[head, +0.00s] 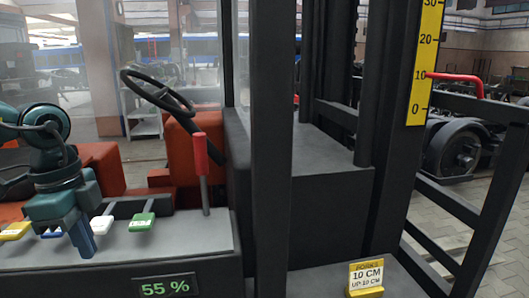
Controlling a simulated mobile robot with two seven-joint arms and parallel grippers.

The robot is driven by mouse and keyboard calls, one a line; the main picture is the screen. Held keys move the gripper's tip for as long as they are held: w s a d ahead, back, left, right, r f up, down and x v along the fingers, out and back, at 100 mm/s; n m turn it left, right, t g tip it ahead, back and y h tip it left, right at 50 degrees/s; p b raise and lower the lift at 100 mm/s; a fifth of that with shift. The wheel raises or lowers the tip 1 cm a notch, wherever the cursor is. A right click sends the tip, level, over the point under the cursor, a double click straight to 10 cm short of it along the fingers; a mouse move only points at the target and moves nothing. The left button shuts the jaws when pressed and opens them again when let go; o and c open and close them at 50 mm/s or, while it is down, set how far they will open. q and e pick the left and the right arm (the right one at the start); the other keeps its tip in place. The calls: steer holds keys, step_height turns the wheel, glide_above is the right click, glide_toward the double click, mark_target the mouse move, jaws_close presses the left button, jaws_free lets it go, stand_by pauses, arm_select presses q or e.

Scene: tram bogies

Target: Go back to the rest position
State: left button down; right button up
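My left gripper (83,240) hangs fingers-down at the left, over the grey control panel (190,240). Its blue fingers look closed together with nothing visible between them. The fingers are just right of a blue-and-white lever (52,233), which they partly hide, and in front of a white lever (101,225). I cannot tell whether they touch either one. My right gripper is not in view.
A yellow lever (16,231), a green lever (142,221) and a red-handled lever (201,155) stand on the panel. A steering wheel (157,91) is behind. A dark mast post (270,150) rises at centre, with a yellow height scale (425,65) and forks sign (366,274) rightward.

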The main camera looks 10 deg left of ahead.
arm_select(q)
steer(key=d+f+n+t+h+p, duration=0.2)
steer(key=f+n+t+h+p, duration=0.15)
steer(key=f+t, duration=0.45)
steer(key=d+f+n+t+h+p, duration=0.25)
steer(key=f+t+h, duration=0.2)
steer(key=f, duration=0.45)
steer(key=s+d+f+n+g+y+p, duration=0.1)
steer(key=s+d+f+n+y, duration=0.1)
steer(key=d, duration=0.5)
steer(key=s+d+f+n+g+y+p, duration=0.1)
steer(key=s+d+f+n+y, duration=0.2)
steer(key=s+d+f, duration=0.3)
step_height(320, 180, down, 3)
steer(key=shift+s+d+f+n+y, duration=0.1)
steer(key=shift+s+d+n+y, duration=0.25)
steer(key=shift+d, duration=0.25)
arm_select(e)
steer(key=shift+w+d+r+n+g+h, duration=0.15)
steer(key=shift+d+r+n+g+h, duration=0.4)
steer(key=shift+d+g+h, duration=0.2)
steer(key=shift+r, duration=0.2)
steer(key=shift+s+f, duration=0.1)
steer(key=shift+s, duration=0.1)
